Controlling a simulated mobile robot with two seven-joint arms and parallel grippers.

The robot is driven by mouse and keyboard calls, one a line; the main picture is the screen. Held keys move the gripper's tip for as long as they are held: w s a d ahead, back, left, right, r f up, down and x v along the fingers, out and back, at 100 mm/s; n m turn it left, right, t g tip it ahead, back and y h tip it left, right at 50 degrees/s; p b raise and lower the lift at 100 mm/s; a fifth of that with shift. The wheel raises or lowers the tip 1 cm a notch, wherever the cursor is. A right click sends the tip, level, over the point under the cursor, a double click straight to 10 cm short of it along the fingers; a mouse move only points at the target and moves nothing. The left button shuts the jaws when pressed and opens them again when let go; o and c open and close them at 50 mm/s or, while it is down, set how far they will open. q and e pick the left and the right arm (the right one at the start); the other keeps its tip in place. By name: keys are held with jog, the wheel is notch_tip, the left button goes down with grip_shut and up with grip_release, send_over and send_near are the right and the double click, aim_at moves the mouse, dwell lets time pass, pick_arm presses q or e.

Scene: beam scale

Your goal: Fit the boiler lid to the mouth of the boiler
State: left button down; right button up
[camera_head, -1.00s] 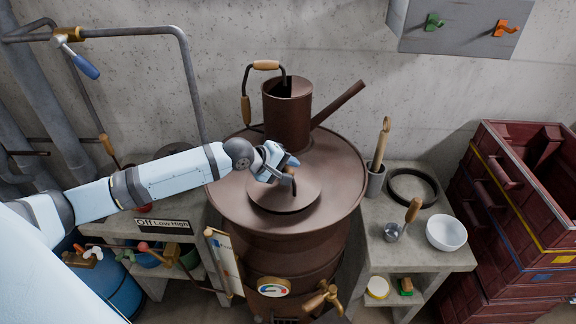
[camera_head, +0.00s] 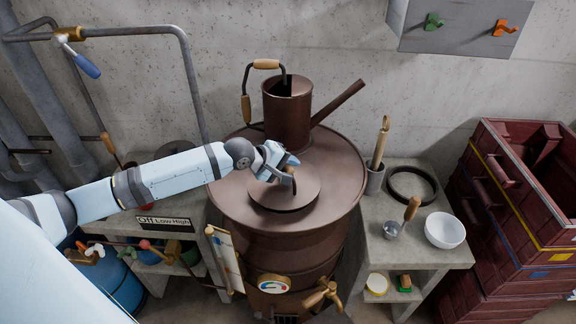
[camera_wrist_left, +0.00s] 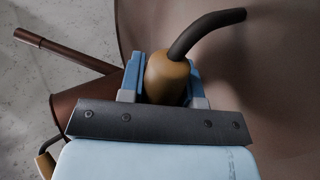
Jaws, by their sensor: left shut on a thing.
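The boiler (camera_head: 232,201) is a large brown drum with a wide round top against the wall. The boiler lid (camera_head: 290,198) is a brown disc over the middle of the boiler's top. It looks level, and the mouth is hidden under it. I cannot tell whether the lid is seated or just above the mouth. My left gripper (camera_head: 284,172) is above the lid, shut on its wooden handle grip. In the left wrist view the wooden grip (camera_wrist_left: 167,78) sits between the fingers, with its dark bent rod running to the brown lid. My right gripper is not in view.
A brown can (camera_head: 287,115) with a spout and wooden-gripped handles stands behind the lid on the boiler. On the right, a concrete shelf holds a white bowl (camera_head: 445,231), a dark ring (camera_head: 437,190) and a small pot. Dark red crates (camera_head: 515,220) stand further right. Pipes run at left.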

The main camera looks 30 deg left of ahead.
pick_arm(q)
jog(key=shift+f, duration=0.1)
jog(key=shift+f+b, duration=0.3)
jog(key=shift+f, duration=0.8)
jog(key=shift+f, duration=0.15)
jog(key=c, duration=0.7)
grip_release()
jog(key=shift+f, duration=0.1)
jog(key=shift+c, duration=0.2)
jog(key=b+v, duration=0.2)
jog(key=v, duration=1.2)
jog(key=shift+w, duration=0.1)
